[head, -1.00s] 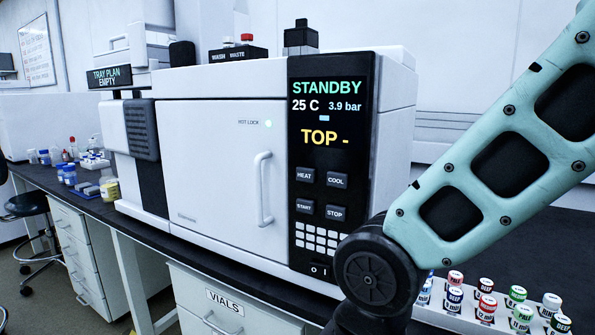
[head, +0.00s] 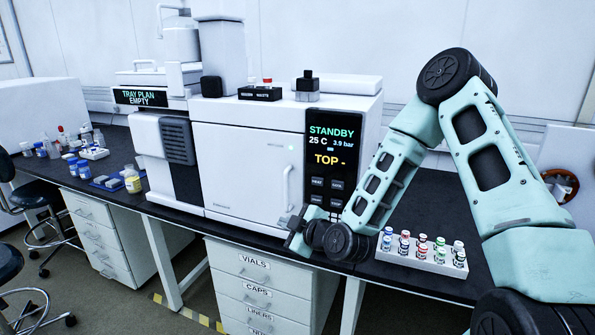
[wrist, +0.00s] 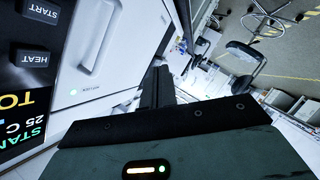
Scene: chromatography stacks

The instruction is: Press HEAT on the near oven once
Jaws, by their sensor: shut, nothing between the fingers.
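The near oven (head: 240,170) is a white box with a door handle at the right of its door. Its black panel (head: 334,130) reads STANDBY, 25 C, 3.9 bar and TOP -. In the wrist view, the HEAT button (wrist: 33,58) shows upside down at the left, clear of the fingers. My gripper (head: 292,232) is shut and empty in front of the lower right of the oven door. Its dark fingers (wrist: 158,82) also show in the wrist view.
A white rack (head: 415,255) of several capped vials stands on the black bench right of the oven, beside my arm. More bottles (head: 132,180) stand at the left. Drawers (head: 255,285) are below the bench. A tray plan display (head: 140,98) reads EMPTY.

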